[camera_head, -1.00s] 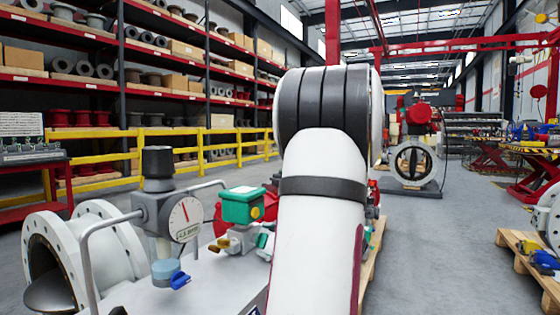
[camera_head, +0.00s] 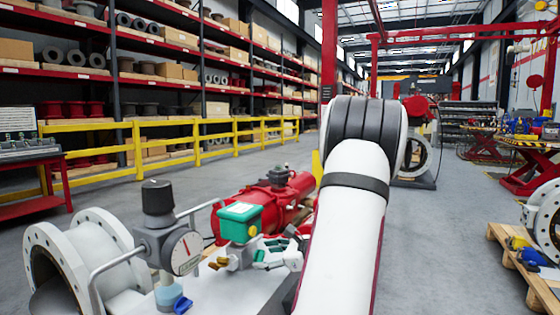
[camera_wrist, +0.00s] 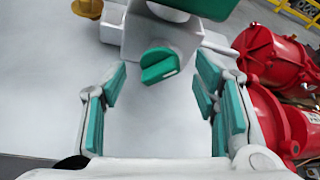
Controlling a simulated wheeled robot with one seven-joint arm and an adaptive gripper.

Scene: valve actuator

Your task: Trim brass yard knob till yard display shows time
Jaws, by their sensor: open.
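A green box (camera_head: 240,220) with a pale top panel and a round brass-coloured knob (camera_head: 254,228) on its side stands on the white bench in the head view. No readable text shows on it. A smaller brass piece (camera_head: 218,264) sits low beside it; a brass piece (camera_wrist: 87,8) also shows at the top of the wrist view. I cannot tell which is the yard knob. My gripper (camera_head: 275,254) is open beside the box. In the wrist view, its teal-padded fingers (camera_wrist: 160,100) are spread, with a green knob (camera_wrist: 160,66) on a grey block ahead between them, apart from both.
A grey dial gauge (camera_head: 186,252) with a bent pipe and a blue handle (camera_head: 182,305) stand left of the box. A red actuator (camera_head: 265,205) is behind; its red cylinders (camera_wrist: 272,62) fill the wrist view's right side. A white flanged pipe (camera_head: 80,255) is at left.

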